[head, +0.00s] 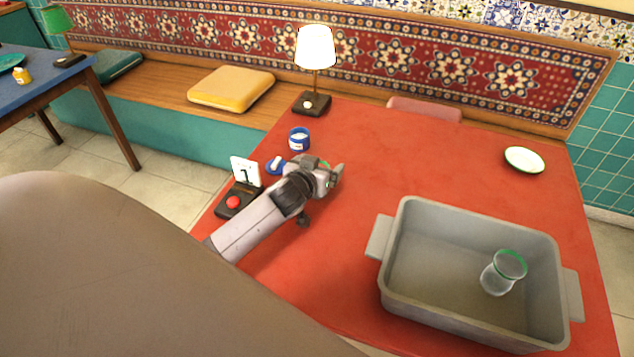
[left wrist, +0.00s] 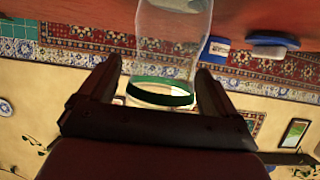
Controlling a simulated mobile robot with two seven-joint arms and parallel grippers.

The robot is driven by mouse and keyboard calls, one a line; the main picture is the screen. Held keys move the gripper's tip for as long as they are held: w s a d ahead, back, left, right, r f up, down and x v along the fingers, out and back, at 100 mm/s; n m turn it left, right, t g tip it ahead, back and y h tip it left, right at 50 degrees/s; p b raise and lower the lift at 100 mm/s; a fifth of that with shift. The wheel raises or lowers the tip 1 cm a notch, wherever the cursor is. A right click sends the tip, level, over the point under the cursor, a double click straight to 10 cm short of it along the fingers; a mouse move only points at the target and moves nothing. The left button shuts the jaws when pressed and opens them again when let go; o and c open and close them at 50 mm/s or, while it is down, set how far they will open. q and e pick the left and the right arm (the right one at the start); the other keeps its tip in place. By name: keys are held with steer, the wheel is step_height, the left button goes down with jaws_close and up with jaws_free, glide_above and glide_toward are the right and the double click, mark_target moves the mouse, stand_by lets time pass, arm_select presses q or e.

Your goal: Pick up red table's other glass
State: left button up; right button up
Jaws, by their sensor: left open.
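The red table (head: 400,160) fills the middle of the head view. My left gripper (head: 335,175) is over its left part, with jaws open. In the left wrist view, a clear glass with a green rim (left wrist: 170,45) stands between the open fingers (left wrist: 158,78); the picture is upside down. I cannot tell whether either finger touches it. In the head view the gripper hides most of this glass. Another green-rimmed glass (head: 503,273) is in the grey tub (head: 410,290) at the table's front right. My right gripper is not in view.
A number stand with a red button (head: 233,203), a blue lid (head: 276,166), an open blue jar (head: 299,139) and a lamp (head: 316,48) are left of and behind the gripper. A white plate (head: 524,160) lies at the back right. The table's middle is clear.

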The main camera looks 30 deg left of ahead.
arm_select(q)
steer(key=shift+w+f, duration=0.1)
steer(key=shift+w, duration=0.05)
steer(key=c, duration=1.2)
steer(key=shift+o, duration=0.2)
